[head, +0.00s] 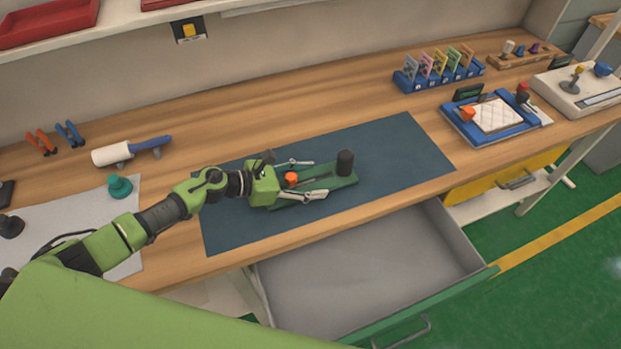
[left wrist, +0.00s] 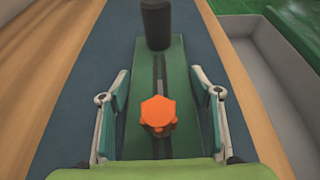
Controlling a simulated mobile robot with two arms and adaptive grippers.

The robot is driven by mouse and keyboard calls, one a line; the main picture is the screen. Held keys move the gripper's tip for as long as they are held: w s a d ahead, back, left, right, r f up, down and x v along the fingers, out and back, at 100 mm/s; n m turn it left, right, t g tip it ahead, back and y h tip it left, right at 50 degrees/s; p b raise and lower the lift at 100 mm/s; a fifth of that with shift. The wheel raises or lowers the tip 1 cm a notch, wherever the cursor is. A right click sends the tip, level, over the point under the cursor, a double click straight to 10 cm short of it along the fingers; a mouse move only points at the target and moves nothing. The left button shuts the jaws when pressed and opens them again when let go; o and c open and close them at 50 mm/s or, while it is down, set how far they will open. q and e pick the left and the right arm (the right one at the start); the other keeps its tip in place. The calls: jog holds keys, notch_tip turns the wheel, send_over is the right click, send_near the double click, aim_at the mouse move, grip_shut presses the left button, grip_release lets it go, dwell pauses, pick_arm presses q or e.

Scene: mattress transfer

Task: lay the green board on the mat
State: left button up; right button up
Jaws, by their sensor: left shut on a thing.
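The green board (head: 342,179) is over the dark blue mat (head: 400,150), near its middle and front edge. It carries a black cylinder (head: 345,162) at its far end and an orange knob (head: 291,179) nearer my gripper. My left gripper (head: 308,178) is shut on the board, one finger along each long side. In the left wrist view the board (left wrist: 178,75) runs straight ahead between the fingers, with the orange knob (left wrist: 158,112) between them. Whether the board touches the mat or hangs just above it, I cannot tell. My right gripper is not in view.
An open grey drawer (head: 370,265) juts out below the table's front edge. A blue tray (head: 463,125) and a rack of coloured cards (head: 438,72) stand at the right. A white roller (head: 120,152) and a teal knob (head: 119,186) are at the left. The mat's right part is clear.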

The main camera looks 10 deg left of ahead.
pick_arm(q)
jog(key=shift+f+b, duration=0.3)
jog(key=o, duration=1.4)
jog(key=shift+r, duration=0.15)
jog(key=shift+r+p, duration=0.2)
jog(key=shift+p, duration=0.2)
jog(key=b+v, duration=0.1)
jog(key=v, duration=0.2)
jog(key=b+v, duration=0.1)
jog(key=v, duration=0.3)
jog(key=b+v, duration=0.1)
jog(key=v, duration=0.2)
jog(key=shift+s+a+f, duration=0.15)
jog(key=shift+s+a, duration=0.15)
jog(key=shift+s+a+r+b, duration=0.25)
jog(key=shift+a+r+b, duration=0.1)
jog(key=shift+a+r, duration=0.1)
